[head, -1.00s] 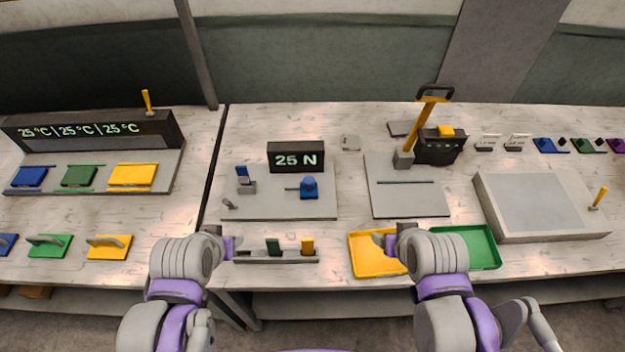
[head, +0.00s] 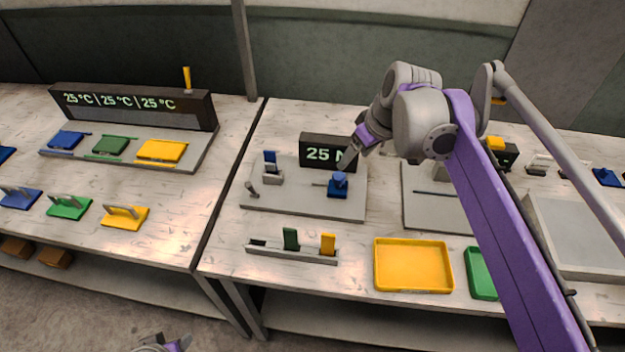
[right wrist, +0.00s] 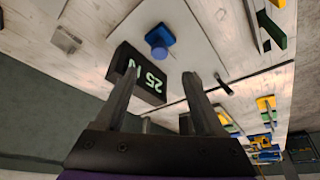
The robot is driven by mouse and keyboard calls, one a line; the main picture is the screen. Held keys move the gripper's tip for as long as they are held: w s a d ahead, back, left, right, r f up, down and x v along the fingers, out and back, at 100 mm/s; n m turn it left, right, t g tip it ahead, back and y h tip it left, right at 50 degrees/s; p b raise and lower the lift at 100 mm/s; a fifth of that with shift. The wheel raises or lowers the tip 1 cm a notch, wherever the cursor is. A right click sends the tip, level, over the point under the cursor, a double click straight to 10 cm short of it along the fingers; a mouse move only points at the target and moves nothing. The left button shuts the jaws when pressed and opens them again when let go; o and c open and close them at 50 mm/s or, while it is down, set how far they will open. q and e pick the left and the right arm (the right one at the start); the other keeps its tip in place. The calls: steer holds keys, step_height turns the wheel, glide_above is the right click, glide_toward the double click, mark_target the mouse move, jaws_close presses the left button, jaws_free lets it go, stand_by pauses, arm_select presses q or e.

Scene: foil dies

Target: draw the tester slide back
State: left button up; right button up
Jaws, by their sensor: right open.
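The tester is a grey plate (head: 300,203) with a dark display (head: 318,150) reading 25 N, its right end partly covered by my right gripper. A blue slide with a round knob (head: 339,185) sits at the plate's right side; a grey holder with a blue piece (head: 271,168) stands at its left. My right gripper (head: 347,163) is open and empty, above and behind the slide. In the right wrist view, the blue knob (right wrist: 157,45) shows beyond the open fingers (right wrist: 157,100), apart from them. My left gripper (head: 172,346) is only partly in view at the bottom edge.
A rack (head: 265,250) with a green and a yellow piece lies in front of the tester. A yellow tray (head: 413,289) and a green tray (head: 482,290) are right of it. A gap separates the left table with the temperature display (head: 130,105).

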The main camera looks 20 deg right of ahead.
mark_target(338, 175)
steer(key=x, duration=1)
steer(key=shift+w+f+b, duration=0.3)
steer(key=shift+b, duration=0.1)
jaws_close()
stand_by(0.9)
